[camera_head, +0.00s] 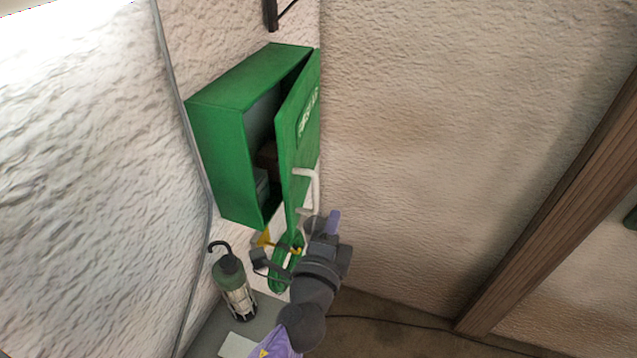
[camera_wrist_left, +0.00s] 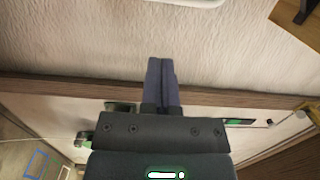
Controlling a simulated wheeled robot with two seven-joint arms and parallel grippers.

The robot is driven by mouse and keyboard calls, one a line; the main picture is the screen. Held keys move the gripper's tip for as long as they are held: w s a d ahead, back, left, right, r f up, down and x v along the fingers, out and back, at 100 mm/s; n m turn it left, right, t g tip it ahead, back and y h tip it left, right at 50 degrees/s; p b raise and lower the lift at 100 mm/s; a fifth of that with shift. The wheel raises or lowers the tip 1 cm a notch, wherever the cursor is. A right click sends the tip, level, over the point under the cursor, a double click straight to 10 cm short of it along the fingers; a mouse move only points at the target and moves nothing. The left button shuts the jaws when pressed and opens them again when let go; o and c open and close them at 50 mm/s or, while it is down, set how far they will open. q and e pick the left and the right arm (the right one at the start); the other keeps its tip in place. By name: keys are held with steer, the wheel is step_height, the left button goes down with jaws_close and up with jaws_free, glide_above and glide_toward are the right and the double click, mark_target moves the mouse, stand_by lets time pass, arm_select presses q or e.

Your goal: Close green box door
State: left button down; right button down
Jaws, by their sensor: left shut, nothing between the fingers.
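The green box (camera_head: 222,155) is mounted on the wall in the head view. Its green door (camera_head: 297,145) stands partly open, swung out to the right, with a gap into the dark inside. A white handle (camera_head: 312,188) sits on the door's outer face. My left gripper (camera_head: 333,222) is just below the handle and right of the door's lower edge; I cannot tell if it touches. In the left wrist view its two fingers (camera_wrist_left: 162,85) are pressed together with nothing between them. My right gripper is in neither view.
A green caged lamp (camera_head: 234,286) stands below the box, left of my arm. A green looped object with yellow parts (camera_head: 275,279) is partly behind my gripper. A grey pipe (camera_head: 181,110) runs down the wall. The wall right of the door is clear up to a wooden beam (camera_head: 560,215).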

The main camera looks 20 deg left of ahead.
mark_target(294, 196)
arm_select(q)
steer(key=w+a+p, duration=0.1)
steer(key=w+a, duration=0.2)
steer(key=w, duration=0.2)
steer(key=shift+a, duration=0.25)
steer(key=shift+f, duration=0.1)
steer(key=a, duration=0.2)
steer(key=s+a, duration=0.1)
steer(key=a, duration=0.1)
steer(key=shift+s+a, duration=0.15)
steer(key=shift+a, duration=0.25)
steer(key=shift+d, duration=0.1)
